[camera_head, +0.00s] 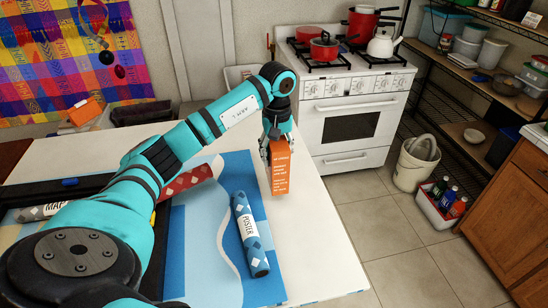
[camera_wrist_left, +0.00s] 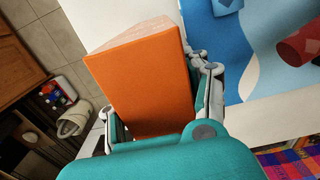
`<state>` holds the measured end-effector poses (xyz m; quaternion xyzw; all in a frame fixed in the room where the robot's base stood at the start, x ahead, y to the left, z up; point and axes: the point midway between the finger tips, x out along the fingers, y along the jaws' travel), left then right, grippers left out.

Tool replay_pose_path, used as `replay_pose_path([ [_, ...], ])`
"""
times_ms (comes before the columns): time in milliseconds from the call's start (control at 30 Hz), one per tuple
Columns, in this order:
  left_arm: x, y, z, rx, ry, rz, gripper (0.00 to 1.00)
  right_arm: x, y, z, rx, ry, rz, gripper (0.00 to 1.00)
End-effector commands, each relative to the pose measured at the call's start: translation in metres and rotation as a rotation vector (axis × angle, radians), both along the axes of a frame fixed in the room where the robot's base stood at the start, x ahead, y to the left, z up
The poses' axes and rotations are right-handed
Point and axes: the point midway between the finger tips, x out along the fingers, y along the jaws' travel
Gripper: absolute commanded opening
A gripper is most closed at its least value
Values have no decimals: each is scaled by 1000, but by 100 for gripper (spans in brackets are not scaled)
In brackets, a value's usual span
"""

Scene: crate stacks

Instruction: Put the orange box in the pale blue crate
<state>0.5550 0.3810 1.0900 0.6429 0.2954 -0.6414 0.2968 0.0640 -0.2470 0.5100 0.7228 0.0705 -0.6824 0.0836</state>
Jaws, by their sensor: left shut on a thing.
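The orange box (camera_head: 280,172) is upright with printed text on its front, near the right edge of the white table. My left gripper (camera_head: 277,143) is shut on its upper part. I cannot tell whether its lower end touches the table. In the left wrist view, the orange box (camera_wrist_left: 150,88) fills the space between the fingers of my left gripper (camera_wrist_left: 163,98). I cannot make out a crate that is clearly pale blue in either view. My right gripper is not in view.
A blue patterned mat (camera_head: 205,255) and a poster tube (camera_head: 250,235) lie on the table (camera_head: 325,265). A red tube (camera_head: 187,182) lies behind. A white stove (camera_head: 345,105) stands beyond. A bin (camera_head: 408,172) and a bottle crate (camera_head: 428,213) stand on the floor at right.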

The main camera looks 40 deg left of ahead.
Motion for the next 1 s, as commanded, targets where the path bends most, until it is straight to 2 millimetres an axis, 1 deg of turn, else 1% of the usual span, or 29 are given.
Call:
replay_pose_path([
  [33, -1, 0, -7, 0, 5, 0, 1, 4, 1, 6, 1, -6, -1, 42],
  [200, -1, -1, -30, -1, 3, 0, 1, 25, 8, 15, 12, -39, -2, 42],
  [300, 0, 0, -35, 0, 0, 0, 1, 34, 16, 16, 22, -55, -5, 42],
  [433, 0, 0, -35, 1, -1, 0, 1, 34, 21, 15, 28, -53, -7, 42],
  [600, 0, 0, -39, 1, 1, 0, 1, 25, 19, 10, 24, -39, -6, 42],
  [633, -1, 0, -38, 0, 1, 0, 51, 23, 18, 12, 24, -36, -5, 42],
  [767, -1, 0, -37, 1, 2, 0, 68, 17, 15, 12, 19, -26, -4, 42],
  [800, -1, 0, -37, 1, 2, 0, 70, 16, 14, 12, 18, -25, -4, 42],
  [1000, -1, 0, -37, 1, 2, 0, 70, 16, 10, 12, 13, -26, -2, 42],
])
